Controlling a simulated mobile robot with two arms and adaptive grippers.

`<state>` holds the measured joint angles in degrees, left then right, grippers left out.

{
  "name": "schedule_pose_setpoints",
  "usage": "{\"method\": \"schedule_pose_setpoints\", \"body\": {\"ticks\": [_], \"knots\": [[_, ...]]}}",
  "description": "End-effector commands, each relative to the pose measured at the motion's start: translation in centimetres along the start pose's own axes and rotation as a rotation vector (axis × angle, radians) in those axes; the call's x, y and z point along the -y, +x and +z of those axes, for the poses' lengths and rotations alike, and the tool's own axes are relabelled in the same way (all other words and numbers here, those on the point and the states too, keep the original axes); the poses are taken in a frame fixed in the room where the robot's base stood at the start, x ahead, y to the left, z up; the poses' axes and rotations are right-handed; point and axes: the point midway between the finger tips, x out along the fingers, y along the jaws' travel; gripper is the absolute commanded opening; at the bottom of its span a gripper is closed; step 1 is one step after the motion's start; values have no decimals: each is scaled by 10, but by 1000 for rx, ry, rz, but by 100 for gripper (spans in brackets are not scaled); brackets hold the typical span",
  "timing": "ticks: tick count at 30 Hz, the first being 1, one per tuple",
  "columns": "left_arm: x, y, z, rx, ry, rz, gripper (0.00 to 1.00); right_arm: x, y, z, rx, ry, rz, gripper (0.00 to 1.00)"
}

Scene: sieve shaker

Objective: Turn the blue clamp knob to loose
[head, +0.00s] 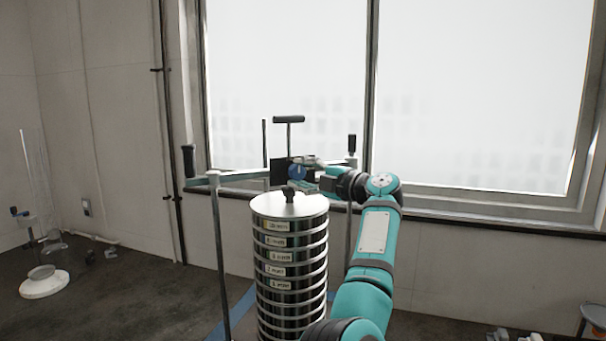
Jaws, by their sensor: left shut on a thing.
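The blue clamp knob (296,172) sits on a dark clamp block at the back of the sieve shaker, above and behind the sieve stack's lid. My left gripper (308,174) reaches it from the right and is shut on it. The fingers hide part of the knob, and its turn position is too small to read. My right gripper is not in view.
The tall stack of labelled metal sieves (290,262) stands in front of the clamp, with a dark knob on its lid (289,206). Upright posts with black handles (189,160) flank it. A white round base (44,282) stands on the floor at left. A window fills the back.

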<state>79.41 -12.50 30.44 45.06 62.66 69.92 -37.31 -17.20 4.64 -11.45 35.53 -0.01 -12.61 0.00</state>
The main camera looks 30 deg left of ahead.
Motion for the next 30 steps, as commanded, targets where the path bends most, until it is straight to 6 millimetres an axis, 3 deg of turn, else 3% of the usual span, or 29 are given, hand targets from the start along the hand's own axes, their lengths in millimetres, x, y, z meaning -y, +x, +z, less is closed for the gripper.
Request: {"method": "schedule_pose_setpoints", "body": {"ticks": [10, 11, 15, 24, 30], "knots": [[1, 0, 0, 1, -5, -4, 5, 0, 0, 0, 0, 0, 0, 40], [1, 0, 0, 1, -4, -4, 41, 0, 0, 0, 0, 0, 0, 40], [1, 0, 0, 1, -3, -3, 60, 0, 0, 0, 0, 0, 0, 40], [0, -2, 0, 1, -2, -1, 61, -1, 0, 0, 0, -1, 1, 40], [1, -28, 1, 4, -2, -2, 61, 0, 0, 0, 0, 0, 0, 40]]}}
